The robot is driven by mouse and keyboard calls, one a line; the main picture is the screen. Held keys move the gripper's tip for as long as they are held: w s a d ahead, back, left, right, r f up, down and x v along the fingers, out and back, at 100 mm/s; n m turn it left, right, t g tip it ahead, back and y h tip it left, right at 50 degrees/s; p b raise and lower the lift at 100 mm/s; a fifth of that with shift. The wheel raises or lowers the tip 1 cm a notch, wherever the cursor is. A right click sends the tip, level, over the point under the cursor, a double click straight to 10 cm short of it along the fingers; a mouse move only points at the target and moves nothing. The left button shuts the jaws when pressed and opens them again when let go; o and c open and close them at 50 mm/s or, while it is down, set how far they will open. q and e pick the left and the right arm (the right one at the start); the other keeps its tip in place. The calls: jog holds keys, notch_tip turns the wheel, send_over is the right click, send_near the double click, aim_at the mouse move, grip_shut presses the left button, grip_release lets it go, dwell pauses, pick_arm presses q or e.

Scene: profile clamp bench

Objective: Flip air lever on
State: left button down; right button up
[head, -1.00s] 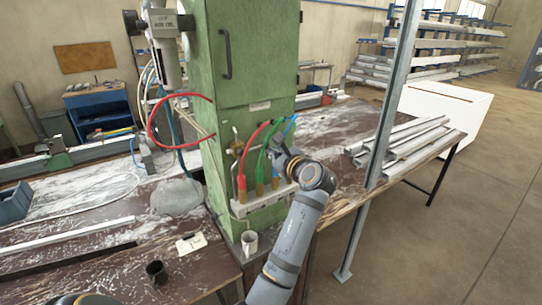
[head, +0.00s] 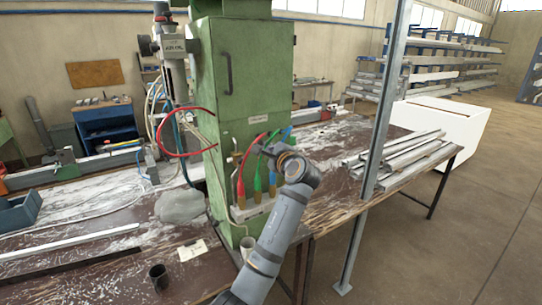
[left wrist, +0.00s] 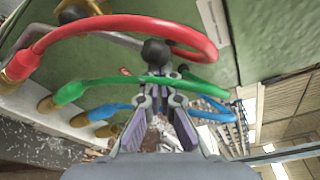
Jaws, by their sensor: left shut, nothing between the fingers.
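A lever with a black ball knob (left wrist: 155,52) on a grey rod shows in the left wrist view, against the green cabinet. I take it to be the air lever. The rod is partly hidden behind the red hose. My left gripper (left wrist: 167,76) is shut and empty, its fingertips just below the knob in the picture; I cannot tell if they touch it. In the head view my left gripper (head: 262,149) is at the front of the green cabinet (head: 240,90), by the hoses, and the lever is hard to make out there.
Red (left wrist: 120,25), green (left wrist: 130,85) and blue (left wrist: 125,107) hoses on brass fittings loop close around the gripper. A mug (head: 247,247) stands below the fittings, and a dark cup (head: 158,277) is on the bench. A steel post (head: 382,130) stands to the right.

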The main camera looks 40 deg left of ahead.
pick_arm(q)
jog(key=s+a+r+n+t+y+b, duration=0.1)
jog(key=s+r+n+b, duration=0.4)
jog(key=n, duration=0.5)
jog(key=shift+s+a+n+y+b, duration=0.4)
jog(key=shift+a+b, duration=0.45)
jog(key=shift+b, duration=0.45)
jog(key=shift+f, duration=0.1)
